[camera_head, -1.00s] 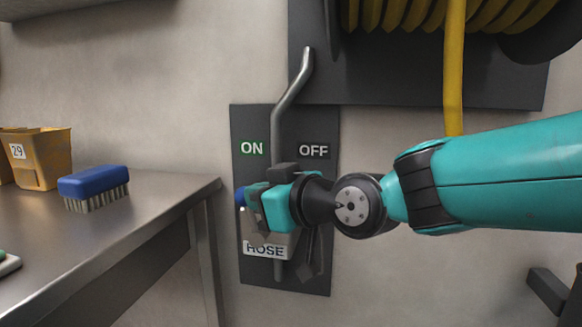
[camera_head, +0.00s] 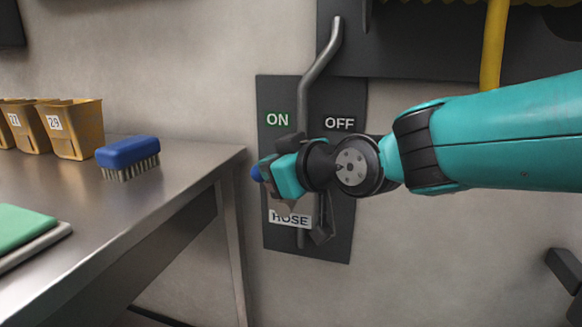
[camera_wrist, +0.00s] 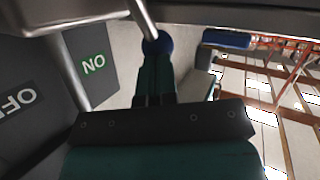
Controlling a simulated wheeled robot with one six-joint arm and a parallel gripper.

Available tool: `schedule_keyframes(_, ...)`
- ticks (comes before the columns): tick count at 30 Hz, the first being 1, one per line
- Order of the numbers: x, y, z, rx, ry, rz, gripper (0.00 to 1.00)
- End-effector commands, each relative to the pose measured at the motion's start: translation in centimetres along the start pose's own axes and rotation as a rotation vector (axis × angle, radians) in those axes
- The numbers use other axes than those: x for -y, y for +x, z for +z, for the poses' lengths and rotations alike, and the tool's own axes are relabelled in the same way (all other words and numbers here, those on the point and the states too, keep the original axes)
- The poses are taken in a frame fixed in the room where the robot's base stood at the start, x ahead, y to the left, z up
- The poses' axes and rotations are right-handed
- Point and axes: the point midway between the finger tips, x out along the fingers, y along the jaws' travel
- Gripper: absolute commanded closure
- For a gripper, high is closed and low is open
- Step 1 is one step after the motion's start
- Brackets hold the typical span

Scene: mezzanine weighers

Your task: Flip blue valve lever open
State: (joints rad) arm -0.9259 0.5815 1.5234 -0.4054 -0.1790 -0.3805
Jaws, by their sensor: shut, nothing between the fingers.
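The blue valve lever shows mainly as its round blue knob (camera_head: 257,173), at the left side of the dark ON/OFF panel (camera_head: 340,225). In the wrist view the knob (camera_wrist: 158,46) is at the fingertips, and a grey rod (camera_wrist: 143,18) appears to run to it from the top edge. My gripper (camera_head: 268,171) is shut and empty, right beside the knob. Its fingers (camera_wrist: 153,72) reach up to the knob in the wrist view; I cannot tell whether they touch. My gripper and wrist hide most of the lever and valve body. The ON label (camera_head: 277,120) is above left.
A grey pipe (camera_head: 318,65) runs vertically down the panel behind my gripper. The HOSE label (camera_head: 290,219) is below. A steel table (camera_head: 150,215) stands left, carrying a blue brush (camera_head: 128,155), yellow bins (camera_head: 78,130) and a green item (camera_head: 22,228). A yellow hose (camera_head: 493,45) hangs upper right.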

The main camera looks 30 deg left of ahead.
Motion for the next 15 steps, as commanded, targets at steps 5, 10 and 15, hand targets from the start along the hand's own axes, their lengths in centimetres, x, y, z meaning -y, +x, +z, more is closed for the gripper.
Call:
schedule_keyframes(5, 0.3, 0.2, -0.4, -0.012, -0.001, -0.006, 1.00)
schedule_keyframes(10, 0.5, -0.3, -0.6, -0.015, -0.002, -0.008, 1.00)
schedule_keyframes(15, 0.5, -2.6, -1.1, -0.012, -0.005, -0.010, 1.00)
